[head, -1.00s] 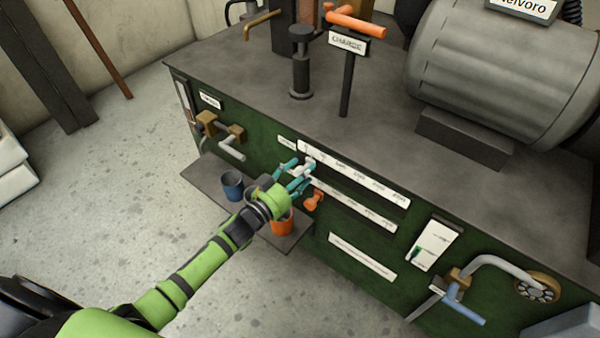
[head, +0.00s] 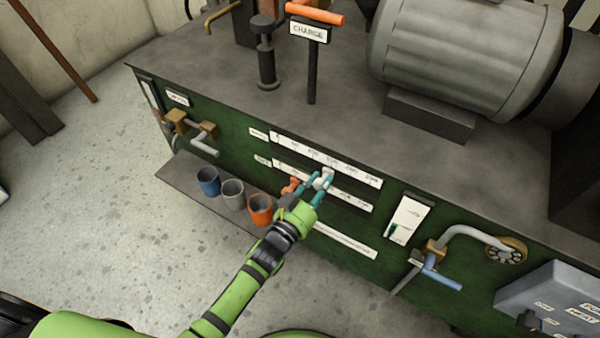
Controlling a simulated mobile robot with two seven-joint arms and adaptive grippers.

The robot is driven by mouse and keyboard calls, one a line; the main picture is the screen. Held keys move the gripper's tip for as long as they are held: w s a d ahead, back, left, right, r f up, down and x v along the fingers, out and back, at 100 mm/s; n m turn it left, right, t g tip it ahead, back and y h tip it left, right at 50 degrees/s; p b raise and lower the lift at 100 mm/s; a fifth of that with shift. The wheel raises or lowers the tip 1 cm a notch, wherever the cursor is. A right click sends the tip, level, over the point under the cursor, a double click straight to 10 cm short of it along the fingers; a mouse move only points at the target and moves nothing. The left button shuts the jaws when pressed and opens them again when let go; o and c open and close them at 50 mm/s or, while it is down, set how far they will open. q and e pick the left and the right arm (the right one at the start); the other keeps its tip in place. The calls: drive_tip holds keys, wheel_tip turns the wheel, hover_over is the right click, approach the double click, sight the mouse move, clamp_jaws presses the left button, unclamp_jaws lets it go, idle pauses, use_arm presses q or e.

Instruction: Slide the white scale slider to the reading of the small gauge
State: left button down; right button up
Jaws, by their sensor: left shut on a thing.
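The upper white scale (head: 285,141) runs along the green front panel, with small marks too fine to read. The white slider (head: 326,175) sits near the middle of this scale, at its lower edge. My left gripper (head: 320,181) is shut on the white slider with its teal fingers. A small white gauge (head: 409,213) with a green mark near its bottom is to the right; its reading is not legible. My right gripper does not show.
An orange slider (head: 290,186) sits by the lower white scale (head: 355,202), just left of my fingers. Blue (head: 208,182), grey (head: 233,195) and orange (head: 260,210) cups stand on the shelf below. A blue-handled valve (head: 440,279) projects at right.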

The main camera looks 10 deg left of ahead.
use_arm(q)
drive_tip(key=shift+s+d, duration=0.1)
drive_tip(key=shift+d, duration=0.1)
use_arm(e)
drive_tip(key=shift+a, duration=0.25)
use_arm(q)
drive_tip(key=c, duration=0.9)
unclamp_jaws()
drive_tip(key=shift+f, duration=0.1)
drive_tip(key=v, duration=1.2)
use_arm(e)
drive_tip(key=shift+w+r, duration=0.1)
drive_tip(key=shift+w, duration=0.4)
